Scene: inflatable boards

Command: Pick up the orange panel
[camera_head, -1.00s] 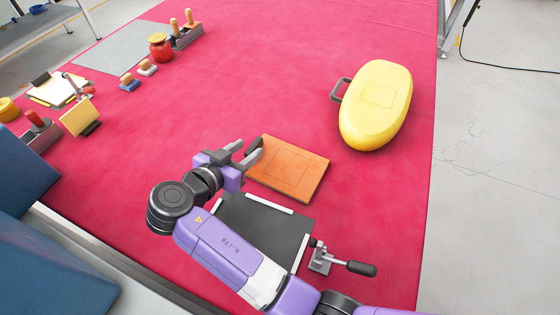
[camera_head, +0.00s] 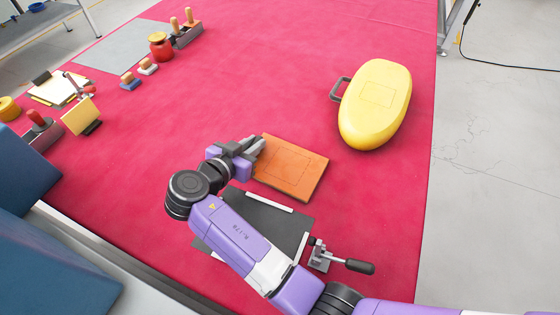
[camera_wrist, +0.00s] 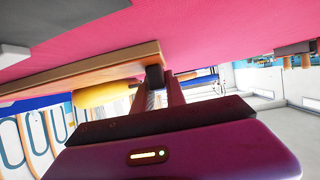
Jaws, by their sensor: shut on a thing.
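The orange panel (camera_head: 291,166) is a flat rectangular board with a faint outlined rectangle on top. It lies on the red table covering at the middle of the head view. My gripper (camera_head: 256,147) is at its left edge near the upper left corner, shut on that edge. In the wrist view the panel's edge (camera_wrist: 85,75) runs to my gripper's fingers (camera_wrist: 158,80), which are close together around it. I cannot tell from the pictures whether the panel is clear of the table.
A black plate with white strips (camera_head: 265,222) and a toggle clamp (camera_head: 335,260) lie nearer me. A yellow inflatable board (camera_head: 376,105) lies at the upper right. A red pot (camera_head: 161,47) and stamps stand far left. The red table (camera_head: 270,75) is clear beyond the panel.

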